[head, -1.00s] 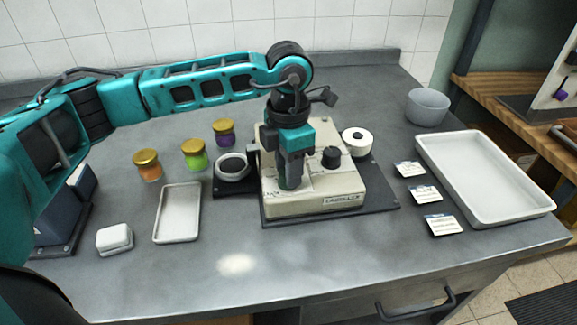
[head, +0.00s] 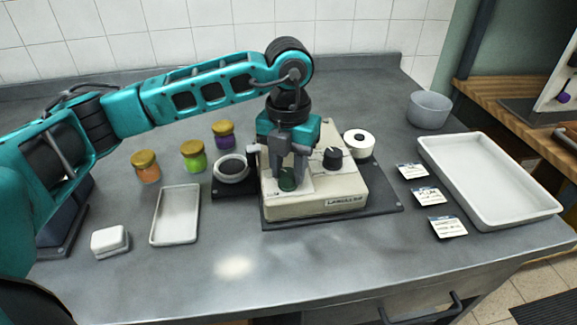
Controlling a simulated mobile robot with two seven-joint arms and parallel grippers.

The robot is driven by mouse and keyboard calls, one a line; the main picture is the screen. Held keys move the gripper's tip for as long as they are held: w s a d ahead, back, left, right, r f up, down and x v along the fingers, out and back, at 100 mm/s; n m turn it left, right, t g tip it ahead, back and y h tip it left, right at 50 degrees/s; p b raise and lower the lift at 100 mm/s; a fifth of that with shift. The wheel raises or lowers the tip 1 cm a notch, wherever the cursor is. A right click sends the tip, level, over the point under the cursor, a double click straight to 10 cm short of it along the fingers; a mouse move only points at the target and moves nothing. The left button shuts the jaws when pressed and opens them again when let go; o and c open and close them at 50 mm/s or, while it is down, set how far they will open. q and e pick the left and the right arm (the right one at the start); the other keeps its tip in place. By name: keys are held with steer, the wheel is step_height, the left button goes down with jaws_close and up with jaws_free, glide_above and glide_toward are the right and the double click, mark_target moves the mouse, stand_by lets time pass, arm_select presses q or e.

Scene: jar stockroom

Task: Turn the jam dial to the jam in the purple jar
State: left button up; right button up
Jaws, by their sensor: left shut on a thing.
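A purple jar (head: 224,137) with a gold lid stands at the back of the counter, left of a cream labelling machine (head: 330,200). A green jar (head: 195,161) and an orange jar (head: 148,173), also gold-lidded, stand nearer and further left. Dial markings are too small to read. My right gripper is not in view.
A grey ring-shaped stand (head: 231,168) sits left of the machine, a white roll (head: 358,140) at its right. Several printed labels (head: 429,196) lie before a large white tray (head: 480,212). A small tray (head: 155,230) and white block (head: 109,240) are left. The front counter is clear.

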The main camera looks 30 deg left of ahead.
mark_target(288, 171)
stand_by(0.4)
arm_select(q)
steer(key=o, duration=1)
steer(key=shift+o, duration=0.2)
step_height(288, 171, up, 13)
stand_by(0.4)
